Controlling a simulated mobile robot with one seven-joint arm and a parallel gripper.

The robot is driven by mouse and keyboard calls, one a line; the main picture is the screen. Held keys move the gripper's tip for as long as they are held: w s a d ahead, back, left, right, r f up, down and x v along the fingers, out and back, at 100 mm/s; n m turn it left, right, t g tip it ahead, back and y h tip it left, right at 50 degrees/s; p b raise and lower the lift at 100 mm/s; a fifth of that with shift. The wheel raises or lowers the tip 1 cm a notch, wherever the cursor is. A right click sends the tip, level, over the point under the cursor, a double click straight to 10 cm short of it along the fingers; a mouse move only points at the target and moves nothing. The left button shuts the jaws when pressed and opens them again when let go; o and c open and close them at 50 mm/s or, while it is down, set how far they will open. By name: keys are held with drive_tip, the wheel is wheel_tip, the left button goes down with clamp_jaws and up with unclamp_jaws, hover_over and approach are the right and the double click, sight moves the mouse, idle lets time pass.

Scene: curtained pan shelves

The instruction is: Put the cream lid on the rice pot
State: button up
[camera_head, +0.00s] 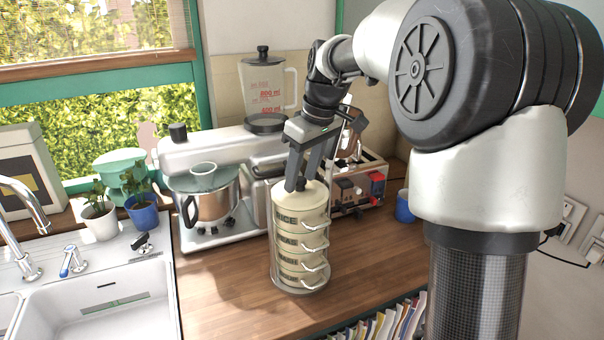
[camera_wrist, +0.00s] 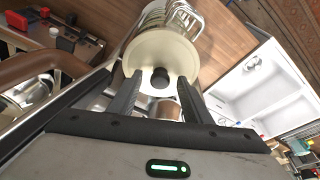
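The cream lid (camera_wrist: 160,50) is round with a dark knob (camera_wrist: 160,78) in its middle. In the head view the lid (camera_head: 313,192) sits on top of the rice pot (camera_head: 304,222), the labelled top tier of a cream stack with wire handles. It looks level, though its seam with the pot is too small to judge. My gripper (camera_head: 298,187) comes down from above over the lid. In the wrist view my gripper (camera_wrist: 159,84) has its fingers apart on either side of the knob, with gaps showing. Its fingers partly hide the lid in the head view.
A stand mixer with a steel bowl (camera_head: 213,202) is close left of the stack. A toaster (camera_head: 358,188) and a blue mug (camera_head: 404,207) are to the right. The sink (camera_head: 105,308) is at left. The wooden counter (camera_head: 225,300) is clear in front.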

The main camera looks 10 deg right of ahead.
drive_tip(key=p+v, duration=0.1)
drive_tip(key=v, duration=1.6)
drive_tip(key=shift+r, duration=0.2)
